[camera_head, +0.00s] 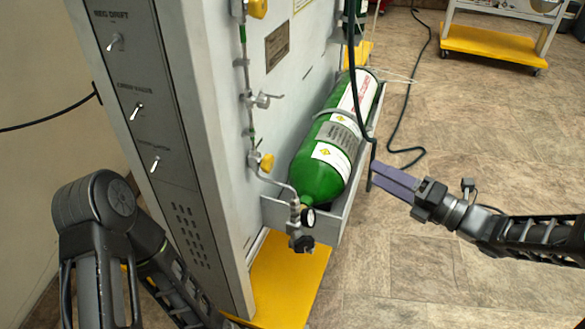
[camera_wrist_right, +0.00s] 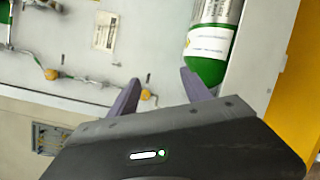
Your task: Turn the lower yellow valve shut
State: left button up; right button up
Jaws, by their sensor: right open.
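The lower yellow valve (camera_head: 267,163) is a small yellow knob on the pipe of the grey panel, left of the green cylinder. In the right wrist view the lower yellow valve (camera_wrist_right: 146,95) shows in the gap between the fingers, close to the left finger in the picture. My right gripper (camera_head: 374,175) has purple fingers and is open and empty. It is right of the cylinder in the head view, apart from the valve. Its fingers also show in the wrist view (camera_wrist_right: 160,77). My left arm shows at the lower left, but its gripper is not in view.
A green cylinder (camera_head: 318,176) lies in a grey tray, with a gauge (camera_head: 308,217) near its lower end. An upper yellow valve (camera_head: 258,8) is higher on the same pipe. A black hose hangs near the right gripper. A yellow-shelved cart (camera_head: 485,42) stands far back.

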jog(key=w+d+f+m+t+h, duration=0.3)
jog(key=f+m+h, duration=0.3)
jog(key=f+m, duration=0.7)
notch_tip(320, 180, down, 8)
jog(key=s+m+g+h, duration=0.3)
jog(key=m, duration=0.9)
jog(key=s+a+f+m+g+p, duration=0.1)
jog(key=s+a+f+m+g, duration=0.2)
jog(key=s+f, duration=0.25)
jog(key=s+a+f+m+g+h, duration=0.1)
jog(key=s+a+f+m+g, duration=0.1)
jog(key=s+f+m, duration=0.35)
jog(key=s+a+f+m+g+p, duration=0.1)
jog(key=s+a+f+m+g, duration=0.15)
jog(key=s, duration=0.45)
jog(key=s+a+r+g+p, duration=0.2)
jog(key=s+p, duration=0.4)
jog(key=s, duration=0.1)
pick_arm(q)
notch_tip(320, 180, up, 29)
jog(key=s+d+p, duration=0.2)
jog(key=p, duration=1.9)
jog(key=shift+d, duration=0.4)
pick_arm(e)
notch_tip(320, 180, up, 22)
jog(key=s+a, duration=0.2)
jog(key=shift+a+f+g, duration=0.15)
jog(key=shift+f+g, duration=0.1)
jog(key=shift+g, duration=0.1)
jog(key=shift+s, duration=0.1)
